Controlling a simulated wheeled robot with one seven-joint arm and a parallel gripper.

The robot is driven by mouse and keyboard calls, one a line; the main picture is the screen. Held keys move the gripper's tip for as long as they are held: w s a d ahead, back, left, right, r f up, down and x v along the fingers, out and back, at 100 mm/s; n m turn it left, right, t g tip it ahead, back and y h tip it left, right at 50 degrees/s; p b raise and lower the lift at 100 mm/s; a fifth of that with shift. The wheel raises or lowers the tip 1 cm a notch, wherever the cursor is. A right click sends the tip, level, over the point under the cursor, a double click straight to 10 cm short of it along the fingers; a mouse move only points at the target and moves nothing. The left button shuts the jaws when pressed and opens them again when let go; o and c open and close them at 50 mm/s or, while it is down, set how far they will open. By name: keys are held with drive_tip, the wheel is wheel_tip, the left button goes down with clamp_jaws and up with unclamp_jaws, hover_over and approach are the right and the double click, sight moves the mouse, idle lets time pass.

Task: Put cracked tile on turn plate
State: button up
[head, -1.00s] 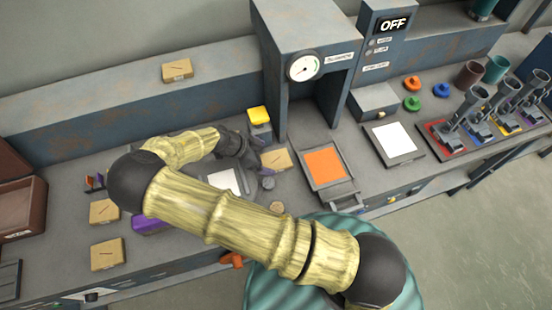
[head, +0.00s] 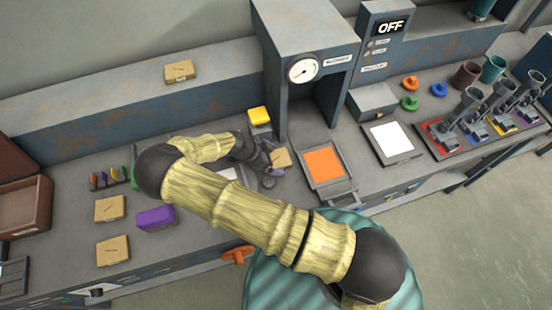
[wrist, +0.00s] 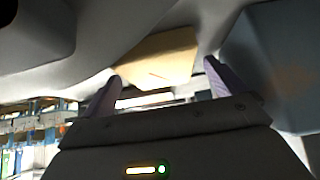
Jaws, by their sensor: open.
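Several tan tiles with a dark line on top show in the head view. One tan tile (head: 282,158) lies right of my gripper (head: 272,159), left of the press. My gripper is open, its fingers close to that tile. In the wrist view the tile (wrist: 160,58) shows beyond and between the two purple-grey fingers (wrist: 163,90). I cannot tell whether they touch it. Other tan tiles lie on the ledge (head: 181,72) and the bench's left (head: 109,209), (head: 112,251). A pale square surface (head: 228,173), perhaps the turn plate, is mostly hidden behind my arm.
A press with a gauge (head: 303,69) stands close right of the gripper. An orange square (head: 324,163) lies in a tray before it. A yellow block (head: 259,115), purple block (head: 156,218), white plate (head: 391,141) and brown box (head: 25,205) are around.

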sight(273, 160)
drive_tip(key=shift+c, duration=0.5)
drive_tip(key=c, duration=1.3)
drive_tip(key=shift+o, duration=0.2)
wheel_tip(273, 160, up, 10)
drive_tip(key=b, duration=0.2)
drive_tip(key=shift+b, duration=0.3)
